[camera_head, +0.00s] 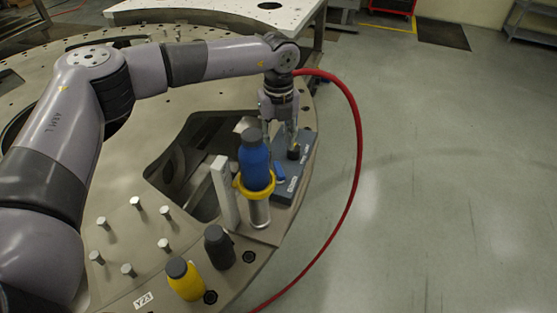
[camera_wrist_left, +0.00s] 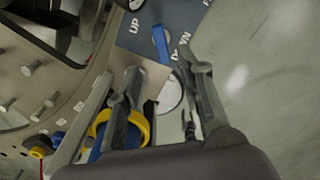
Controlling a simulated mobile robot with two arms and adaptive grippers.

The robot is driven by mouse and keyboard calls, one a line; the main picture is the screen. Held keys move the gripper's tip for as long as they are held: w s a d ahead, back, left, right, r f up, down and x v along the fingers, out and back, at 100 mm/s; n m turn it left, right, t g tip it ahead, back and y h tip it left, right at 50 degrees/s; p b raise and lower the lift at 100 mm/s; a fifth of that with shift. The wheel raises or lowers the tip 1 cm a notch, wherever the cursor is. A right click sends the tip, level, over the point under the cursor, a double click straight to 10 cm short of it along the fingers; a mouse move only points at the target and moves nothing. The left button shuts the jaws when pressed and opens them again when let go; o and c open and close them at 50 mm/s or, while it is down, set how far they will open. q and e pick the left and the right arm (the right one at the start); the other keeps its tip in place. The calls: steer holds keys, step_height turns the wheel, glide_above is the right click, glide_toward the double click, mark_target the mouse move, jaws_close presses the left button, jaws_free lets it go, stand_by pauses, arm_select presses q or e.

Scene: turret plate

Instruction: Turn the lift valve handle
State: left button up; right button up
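The lift valve is a blue-grey panel (camera_head: 286,192) near the edge of the turret plate. In the left wrist view the handle (camera_wrist_left: 161,44) lies between the printed words UP and DOWN on the panel (camera_wrist_left: 183,18). My left gripper (camera_head: 279,142) points down over the panel. It is open, and the wrist view shows its two fingers (camera_wrist_left: 163,80) apart with nothing between them. The handle appears just beyond the fingertips; contact is not visible. My right gripper is not in view.
A blue bottle (camera_head: 255,163) in a yellow ring (camera_head: 241,188) stands close beside the panel, next to a pale upright block (camera_head: 224,191). Black (camera_head: 219,246) and yellow (camera_head: 186,282) bottles stand nearer. A red hose (camera_head: 357,150) arcs over the open floor at right.

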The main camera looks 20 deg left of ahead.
mark_target(279, 168)
arm_select(q)
step_height(279, 168, down, 9)
steer(key=shift+d+r+p, duration=0.1)
steer(key=shift+d+p, duration=0.05)
steer(key=shift+p, duration=1)
steer(key=shift+f, duration=0.45)
jaws_close()
